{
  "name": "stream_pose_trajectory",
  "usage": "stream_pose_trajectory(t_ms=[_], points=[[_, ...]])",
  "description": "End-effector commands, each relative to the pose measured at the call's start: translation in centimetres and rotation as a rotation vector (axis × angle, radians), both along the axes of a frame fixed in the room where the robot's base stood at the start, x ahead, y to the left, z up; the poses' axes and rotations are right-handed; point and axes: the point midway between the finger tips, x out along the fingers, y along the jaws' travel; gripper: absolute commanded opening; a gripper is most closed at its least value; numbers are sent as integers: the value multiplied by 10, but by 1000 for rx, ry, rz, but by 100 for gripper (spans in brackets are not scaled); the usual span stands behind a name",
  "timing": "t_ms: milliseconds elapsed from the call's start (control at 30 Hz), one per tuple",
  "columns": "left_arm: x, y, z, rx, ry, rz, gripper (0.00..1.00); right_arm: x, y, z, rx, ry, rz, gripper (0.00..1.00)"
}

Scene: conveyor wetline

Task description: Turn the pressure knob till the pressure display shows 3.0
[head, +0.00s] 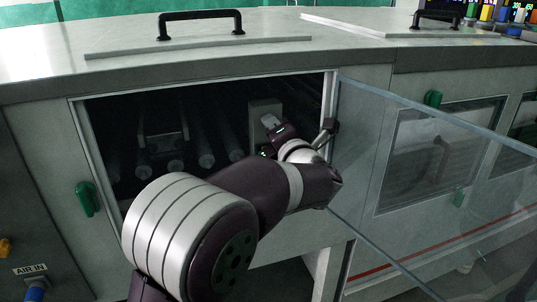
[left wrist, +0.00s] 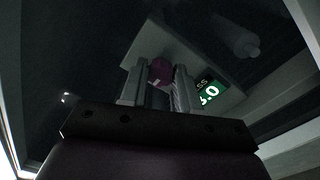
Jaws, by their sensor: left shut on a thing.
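The purple pressure knob (left wrist: 160,71) sits on a grey box in the left wrist view. My left gripper (left wrist: 158,88) is shut on it, one finger on each side. The pressure display (left wrist: 208,94) is green with white figures, right of the gripper. It ends in ".0"; its first digit is partly hidden by the finger, so I cannot read it surely. In the head view my left gripper (head: 272,126) reaches through the open cabinet front to the grey box (head: 262,109). The knob and display cannot be made out there. My right gripper is not in view.
A clear door (head: 430,170) stands open to the right of my arm. The cabinet opening's frame (head: 75,140) surrounds it. Dark rollers (head: 203,150) lie inside to the left. A black handle (head: 200,16) is on the top lid.

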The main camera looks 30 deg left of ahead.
Motion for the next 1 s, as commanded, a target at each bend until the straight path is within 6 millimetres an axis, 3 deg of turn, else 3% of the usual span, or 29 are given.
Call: stream_pose_trajectory(t_ms=[1000], points=[[0,0,-4,-116,-130,1,9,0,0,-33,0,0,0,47]])
